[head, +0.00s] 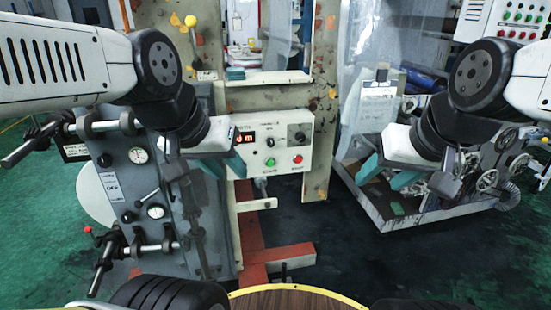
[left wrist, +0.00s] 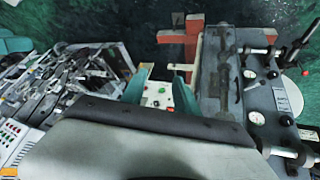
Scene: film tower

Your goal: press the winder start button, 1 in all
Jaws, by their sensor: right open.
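The winder control panel (head: 285,140) is a pale box on the cream frame, with a red digital display, a black knob, a green button (head: 270,161) and a red button (head: 298,159). The green button is at the lower left of the panel, and the label beneath it is too small to read surely. My left gripper (head: 226,168) is open and empty, just left of the panel and in front of its left edge. In the left wrist view its teal fingers (left wrist: 160,76) stand apart with the panel showing between them. My right gripper (head: 380,182) is open and empty, right of the panel.
A grey machine with gauges (head: 139,156) and rollers stands at the left, close to my left arm. A low cart with handwheels (head: 489,179) stands at the right. A round wooden top (head: 295,299) is at the bottom. Dark green floor lies between.

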